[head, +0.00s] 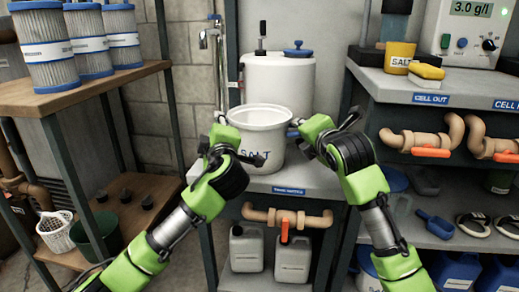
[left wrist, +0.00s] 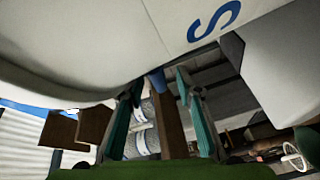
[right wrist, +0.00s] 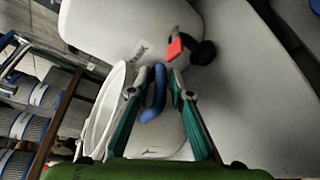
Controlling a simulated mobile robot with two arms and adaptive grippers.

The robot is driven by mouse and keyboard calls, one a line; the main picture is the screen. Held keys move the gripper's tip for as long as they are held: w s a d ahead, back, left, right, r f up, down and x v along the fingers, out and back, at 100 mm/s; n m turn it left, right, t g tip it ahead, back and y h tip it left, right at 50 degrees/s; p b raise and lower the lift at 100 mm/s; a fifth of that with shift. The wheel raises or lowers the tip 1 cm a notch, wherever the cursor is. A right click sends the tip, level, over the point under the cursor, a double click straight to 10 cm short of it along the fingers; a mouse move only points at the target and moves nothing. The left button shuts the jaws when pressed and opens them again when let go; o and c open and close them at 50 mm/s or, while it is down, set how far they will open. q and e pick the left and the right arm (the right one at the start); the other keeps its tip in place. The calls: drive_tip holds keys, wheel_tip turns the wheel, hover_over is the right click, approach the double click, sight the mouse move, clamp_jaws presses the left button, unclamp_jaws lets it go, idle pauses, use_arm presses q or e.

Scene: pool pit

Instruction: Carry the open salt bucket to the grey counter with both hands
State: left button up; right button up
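The open white bucket (head: 262,152) marked SALT stands upright on the middle grey counter (head: 310,180), lidless. My left gripper (head: 222,128) is at its left side. In the left wrist view my left fingers (left wrist: 159,84) are spread, with a small blue part (left wrist: 155,80) between them, below the bucket wall (left wrist: 110,40). My right gripper (head: 305,130) is at the bucket's right side. In the right wrist view my right fingers (right wrist: 154,88) are apart on either side of a blue handle (right wrist: 155,95) on the bucket. I cannot tell whether either gripper touches a handle.
A white tank (head: 280,78) stands right behind the bucket. A higher grey counter (head: 390,84) at the right holds a yellow salt tub (head: 399,57) and a control box (head: 462,30). A wooden shelf (head: 60,95) with filter cartridges (head: 42,48) stands at the left.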

use_arm(q)
clamp_jaws()
use_arm(e)
clamp_jaws()
